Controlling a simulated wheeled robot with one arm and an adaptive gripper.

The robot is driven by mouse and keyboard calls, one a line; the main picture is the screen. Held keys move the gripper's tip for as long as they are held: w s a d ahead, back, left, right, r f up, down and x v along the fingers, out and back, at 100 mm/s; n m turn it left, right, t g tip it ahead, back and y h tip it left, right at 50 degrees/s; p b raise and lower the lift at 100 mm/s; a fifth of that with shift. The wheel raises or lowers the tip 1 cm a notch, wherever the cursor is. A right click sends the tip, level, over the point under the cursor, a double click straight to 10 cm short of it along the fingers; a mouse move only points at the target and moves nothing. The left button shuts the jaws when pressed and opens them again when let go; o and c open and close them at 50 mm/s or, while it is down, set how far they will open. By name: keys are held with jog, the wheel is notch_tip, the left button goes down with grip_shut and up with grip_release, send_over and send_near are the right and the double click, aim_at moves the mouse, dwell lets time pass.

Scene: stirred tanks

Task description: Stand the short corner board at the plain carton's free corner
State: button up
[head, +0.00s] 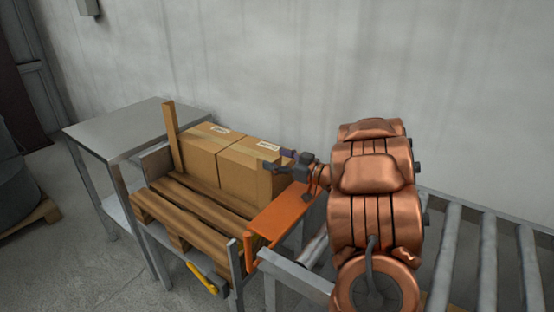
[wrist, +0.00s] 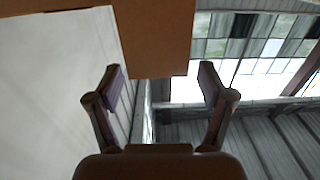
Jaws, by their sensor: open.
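Two brown cartons stand side by side on a wooden pallet (head: 183,212), the left carton (head: 197,157) and the right carton (head: 237,176), both with pale labels on top. A tall tan corner board (head: 171,138) stands upright at the left carton's outer corner. A lighter upright strip (head: 264,186), seemingly the short corner board, stands against the right carton's near right corner. My gripper (head: 275,160) is open at that corner, near the carton's top. In the wrist view, a brown board end (wrist: 155,40) shows between and beyond the open fingers (wrist: 160,88); contact is unclear.
An orange plate (head: 281,212) lies right of the pallet, close below my arm. A grey metal table (head: 125,128) is behind left. Roller conveyor (head: 483,255) runs at the right. A yellow handle (head: 202,279) hangs in front. The wall (head: 300,70) is behind the cartons.

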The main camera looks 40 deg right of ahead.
jog(key=shift+f, duration=0.35)
jog(key=r+v, duration=0.1)
jog(key=v, duration=0.6)
jog(key=shift+s+r+p, duration=0.15)
jog(key=shift+r+p, duration=0.2)
jog(key=shift+p, duration=0.05)
jog(key=shift+d, duration=0.1)
